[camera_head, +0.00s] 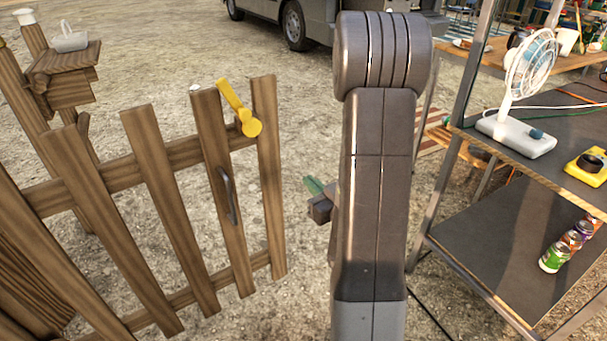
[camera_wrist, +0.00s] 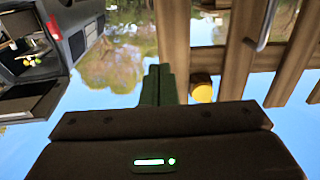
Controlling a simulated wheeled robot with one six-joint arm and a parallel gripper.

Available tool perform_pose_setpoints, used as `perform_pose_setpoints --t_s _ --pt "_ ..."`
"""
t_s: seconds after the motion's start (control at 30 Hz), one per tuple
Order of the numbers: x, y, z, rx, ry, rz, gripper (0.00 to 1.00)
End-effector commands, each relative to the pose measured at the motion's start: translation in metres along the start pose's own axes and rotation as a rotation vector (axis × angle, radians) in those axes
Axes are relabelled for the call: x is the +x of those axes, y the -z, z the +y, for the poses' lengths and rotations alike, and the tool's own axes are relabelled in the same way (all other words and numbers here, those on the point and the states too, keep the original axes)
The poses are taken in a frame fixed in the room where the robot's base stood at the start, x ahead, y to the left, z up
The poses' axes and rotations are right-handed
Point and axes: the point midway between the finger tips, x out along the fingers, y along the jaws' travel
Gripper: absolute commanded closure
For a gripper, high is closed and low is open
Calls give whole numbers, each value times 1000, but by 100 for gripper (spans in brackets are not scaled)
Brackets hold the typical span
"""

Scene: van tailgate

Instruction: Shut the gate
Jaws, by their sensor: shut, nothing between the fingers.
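The wooden gate (camera_head: 195,195) stands at the left in the head view, made of upright slats on two rails. A curved metal handle (camera_head: 229,197) is on one slat, and a yellow latch (camera_head: 239,108) sits near the top of its right end. In the wrist view, which looks upside down, the gate slats (camera_wrist: 237,55), the handle (camera_wrist: 267,25) and the round yellow latch end (camera_wrist: 202,90) show to the right of the fingers. My gripper (camera_head: 314,187) is shut and empty, to the right of the gate and apart from it in the head view. The fingers also show in the wrist view (camera_wrist: 159,72). My arm hides part of the head view.
A metal rack (camera_head: 480,240) with a fan (camera_head: 520,90) and several cans stands at the right. A van (camera_head: 290,20) is behind. Bare gravel lies between.

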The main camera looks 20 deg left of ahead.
Motion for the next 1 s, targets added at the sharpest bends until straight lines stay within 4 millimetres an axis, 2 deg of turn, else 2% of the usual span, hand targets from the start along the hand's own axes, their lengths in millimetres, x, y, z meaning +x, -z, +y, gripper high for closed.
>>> perform_pose_setpoints --t_s 0.4,0.6,0.8,1.0 --pt "83 -1 -1 -1 4 1 100" --pt "114 0 -1 -1 0 2 100" --pt "127 0 -1 1 0 0 100" --pt "128 0 0 1 -1 -1 100"
